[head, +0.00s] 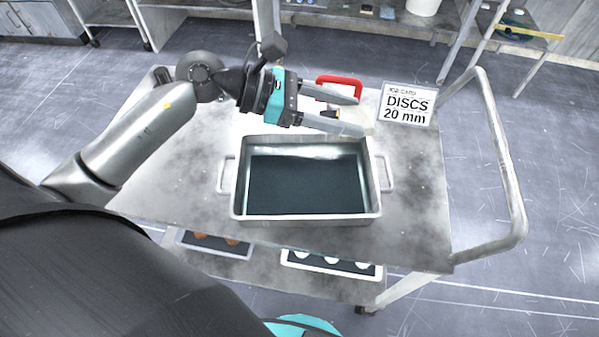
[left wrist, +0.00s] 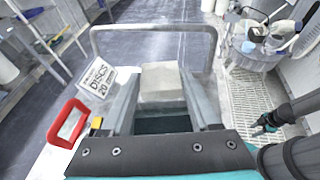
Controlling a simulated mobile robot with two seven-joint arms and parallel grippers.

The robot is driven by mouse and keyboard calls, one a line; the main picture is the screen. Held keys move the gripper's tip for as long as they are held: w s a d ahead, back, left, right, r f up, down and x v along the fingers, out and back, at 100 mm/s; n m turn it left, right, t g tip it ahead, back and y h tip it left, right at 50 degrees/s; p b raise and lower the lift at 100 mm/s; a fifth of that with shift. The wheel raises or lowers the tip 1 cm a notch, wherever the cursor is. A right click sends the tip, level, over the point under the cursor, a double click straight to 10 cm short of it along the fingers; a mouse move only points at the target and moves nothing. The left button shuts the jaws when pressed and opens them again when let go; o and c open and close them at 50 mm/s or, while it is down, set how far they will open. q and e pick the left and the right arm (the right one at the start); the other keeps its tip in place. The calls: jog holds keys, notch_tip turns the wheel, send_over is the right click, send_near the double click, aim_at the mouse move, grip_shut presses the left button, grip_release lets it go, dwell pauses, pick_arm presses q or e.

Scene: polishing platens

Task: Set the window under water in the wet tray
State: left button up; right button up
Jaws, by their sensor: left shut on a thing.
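My left gripper (head: 350,112) is shut on the window, a pale block (head: 358,122), above the tray's far right corner. In the left wrist view the window (left wrist: 161,80) sits between the fingertips. The wet tray (head: 305,221) is a metal tray with side handles and a dark bottom, standing on the cart. The window is outside it, apart from its rim. A water surface is hard to make out. In the left wrist view a small dark and teal thing (left wrist: 266,123) at the right looks like my right gripper; its jaws are too small to read.
A red frame-like thing (head: 340,82) stands behind my left gripper. A card reading "DISCS 20 mm" (head: 407,104) stands at the back right of the cart top (head: 420,200). A rail (head: 505,170) bounds the cart's right. Two small trays with discs (head: 332,263) are on the lower shelf.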

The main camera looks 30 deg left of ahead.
pick_arm(q)
jog(key=shift+w+r, duration=0.1)
jog(key=shift+w, duration=0.1)
jog(key=shift+w+d, duration=0.1)
jog(key=shift+w, duration=0.1)
jog(key=shift+f, duration=0.45)
jog(key=b, duration=0.3)
send_over(332, 185)
notch_tip(332, 185, down, 15)
jog(key=shift+r, duration=0.1)
jog(key=shift+f+b, duration=0.85)
jog(key=shift+f, duration=1.45)
pick_arm(e)
jog(key=shift+w+d+f, duration=0.1)
jog(key=shift+f, duration=1.05)
jog(key=shift+d+f, duration=0.1)
jog(key=shift+f, duration=1)
jog(key=shift+f, duration=0.1)
